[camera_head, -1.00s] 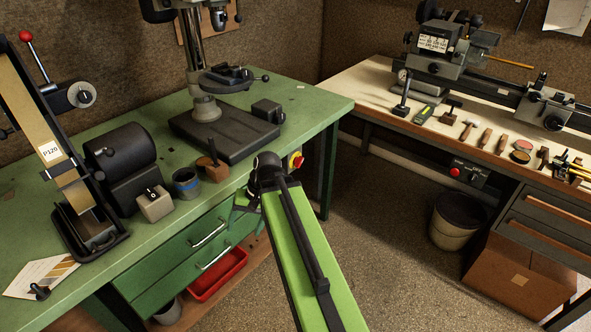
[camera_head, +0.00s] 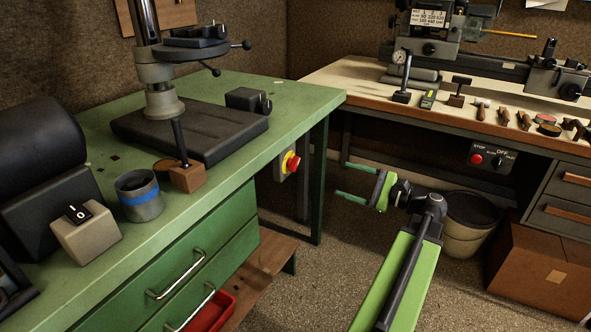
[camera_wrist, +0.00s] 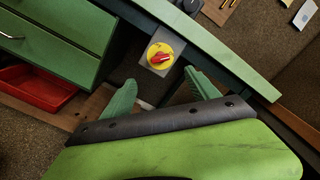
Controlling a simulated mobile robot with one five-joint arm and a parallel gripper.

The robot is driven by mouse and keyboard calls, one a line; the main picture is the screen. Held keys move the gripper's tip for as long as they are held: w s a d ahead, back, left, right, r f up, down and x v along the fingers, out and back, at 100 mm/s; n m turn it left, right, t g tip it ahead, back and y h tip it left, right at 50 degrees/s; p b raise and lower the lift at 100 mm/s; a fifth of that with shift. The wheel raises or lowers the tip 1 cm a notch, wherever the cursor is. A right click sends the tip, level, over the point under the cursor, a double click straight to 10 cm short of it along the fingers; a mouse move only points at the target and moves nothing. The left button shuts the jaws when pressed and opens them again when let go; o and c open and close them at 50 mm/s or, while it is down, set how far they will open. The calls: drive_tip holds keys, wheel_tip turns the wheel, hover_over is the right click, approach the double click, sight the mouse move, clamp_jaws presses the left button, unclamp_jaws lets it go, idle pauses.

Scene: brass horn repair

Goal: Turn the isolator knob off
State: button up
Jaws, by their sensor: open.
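The isolator knob (camera_head: 292,163) is red on a yellow round plate, on a grey box under the right end of the green bench. In the wrist view the knob (camera_wrist: 160,58) shows face-on, above and between the two green fingers, its red handle lying roughly across the plate. My gripper (camera_head: 345,180) is open and empty, its fingers pointing left toward the knob and apart from it. In the wrist view my gripper (camera_wrist: 160,88) has its fingers spread wide. I cannot read any marks on the plate.
The green bench (camera_head: 307,105) edge overhangs the knob, and a bench leg (camera_head: 319,180) stands just right of it. Drawers with handles (camera_head: 178,275) are to the left. A bin (camera_head: 470,222) and a cardboard box (camera_head: 540,270) stand at right. The floor between the benches is open.

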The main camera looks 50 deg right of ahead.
sight(296, 165)
drive_tip(key=x, duration=1.7)
drive_tip(key=c, duration=1.4)
drive_tip(key=shift+o, duration=0.2)
